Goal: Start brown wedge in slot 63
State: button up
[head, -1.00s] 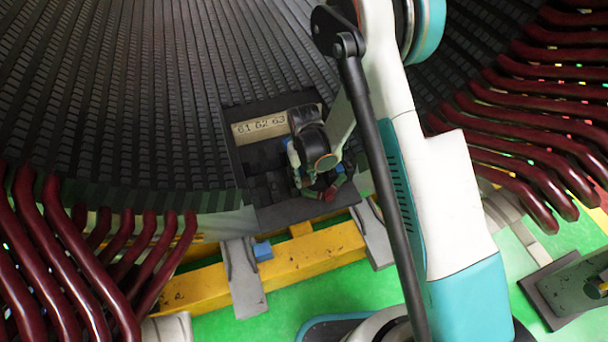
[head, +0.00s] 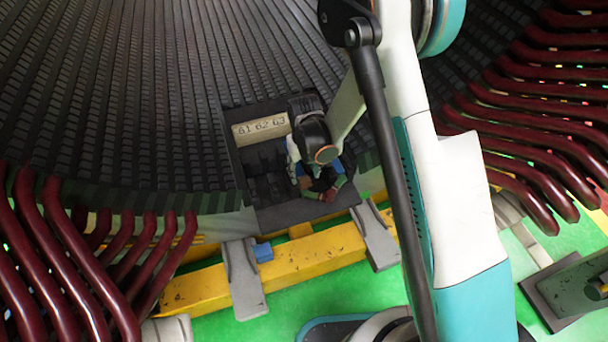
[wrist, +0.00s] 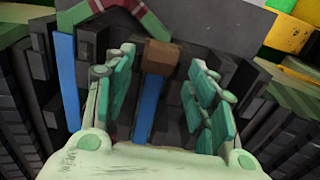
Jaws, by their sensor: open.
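The brown wedge (wrist: 162,55) shows in the wrist view as a small brown block at the far end of a blue strip (wrist: 149,105), between and just beyond my fingers. My gripper (wrist: 160,85) is open, with its green padded fingers apart on both sides of the blue strip. I see no finger contact with the wedge. In the head view my gripper (head: 318,183) is over the right part of the slot block, below the label plate (head: 262,129) reading 61 62 63. My wrist covers part of the block there, so the slot under the wedge is not clearly readable.
A second blue strip (wrist: 66,85) lies in a slot to the left. A green and red curved piece (wrist: 118,14) is near the top. Dark red coil ends (head: 100,260) flank the work area. A yellow beam (head: 300,260) with grey brackets runs in front.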

aim_at(304, 178)
notch_tip(304, 178, up, 9)
dwell(0.3)
jog(key=shift+s+r, duration=0.1)
